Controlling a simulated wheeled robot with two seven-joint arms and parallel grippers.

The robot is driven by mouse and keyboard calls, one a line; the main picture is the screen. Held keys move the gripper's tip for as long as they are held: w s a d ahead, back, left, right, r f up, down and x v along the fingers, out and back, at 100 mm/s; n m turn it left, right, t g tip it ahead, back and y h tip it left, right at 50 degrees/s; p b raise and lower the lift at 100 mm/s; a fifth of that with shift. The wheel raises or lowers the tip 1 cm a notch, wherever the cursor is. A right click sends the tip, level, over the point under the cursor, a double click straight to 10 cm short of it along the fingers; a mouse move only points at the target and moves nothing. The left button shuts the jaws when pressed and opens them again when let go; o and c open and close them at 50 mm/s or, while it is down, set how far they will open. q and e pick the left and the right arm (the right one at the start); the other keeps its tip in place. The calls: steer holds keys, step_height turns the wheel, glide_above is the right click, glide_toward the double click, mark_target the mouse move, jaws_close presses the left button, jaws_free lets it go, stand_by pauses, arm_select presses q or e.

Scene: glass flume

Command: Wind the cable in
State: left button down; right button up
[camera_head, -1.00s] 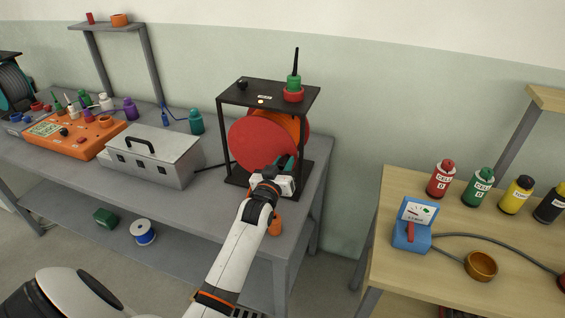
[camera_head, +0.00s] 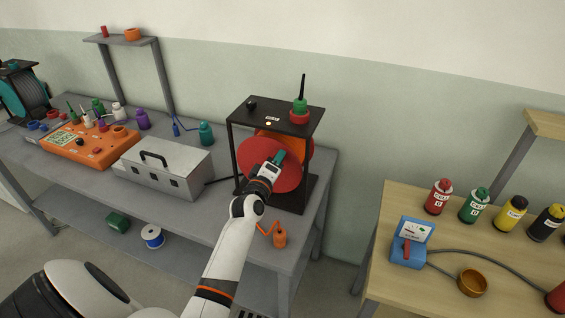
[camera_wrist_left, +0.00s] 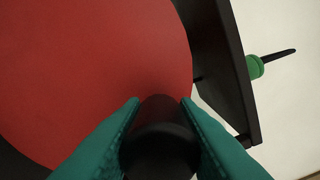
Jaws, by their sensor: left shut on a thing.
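A reel with a red front disc (camera_head: 261,152) and an orange disc behind (camera_head: 303,146) stands inside a black frame (camera_head: 235,157) on the grey bench. My left gripper (camera_head: 277,161) is in front of the red disc. In the left wrist view, its teal fingers (camera_wrist_left: 160,108) are shut on a black round handle (camera_wrist_left: 160,140) that stands out in front of the red disc (camera_wrist_left: 90,70). A dark cable (camera_head: 219,180) runs along the bench between the metal box and the frame. How much cable is on the reel is hidden. My right gripper is out of view.
A metal box (camera_head: 165,169) stands left of the frame. An orange bottle-like item (camera_head: 280,238) with a bent orange line is at the bench's front right. A green-and-red piece with a black rod (camera_head: 300,108) tops the frame. A wooden table (camera_head: 385,215) is to the right.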

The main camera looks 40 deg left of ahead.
mark_target(245, 152)
arm_select(q)
steer(key=shift+s+a+r+n, duration=0.15)
steer(key=shift+a+r+n, duration=0.25)
steer(key=shift+a+n, duration=0.45)
steer(key=n, duration=0.1)
steer(key=a+n, duration=0.1)
steer(key=n+p, duration=0.1)
steer(key=shift+s+a+r, duration=0.25)
steer(key=shift+r, duration=0.05)
steer(key=a+n, duration=0.2)
steer(key=shift+s+n, duration=0.2)
steer(key=shift+n, duration=0.15)
steer(key=shift+s+a+n, duration=0.15)
steer(key=shift+a+n, duration=0.5)
steer(key=shift+n, duration=0.25)
steer(key=n, duration=0.1)
steer(key=a+n, duration=0.1)
steer(key=shift+s+a+f+n, duration=0.25)
steer(key=shift+a+f+n, duration=0.15)
steer(key=a+n, duration=0.1)
steer(key=f+n, duration=0.1)
steer(key=shift+s+a+n+b, duration=0.2)
steer(key=shift+a+n+b, duration=0.15)
steer(key=shift+n+b, duration=0.05)
steer(key=shift+s+a+f+n, duration=0.15)
steer(key=shift+a+f+n, duration=0.4)
steer(key=shift+n, duration=0.45)
steer(key=shift+s+a+f+n, duration=0.1)
steer(key=shift+a+f+n, duration=0.4)
steer(key=shift+n, duration=0.5)
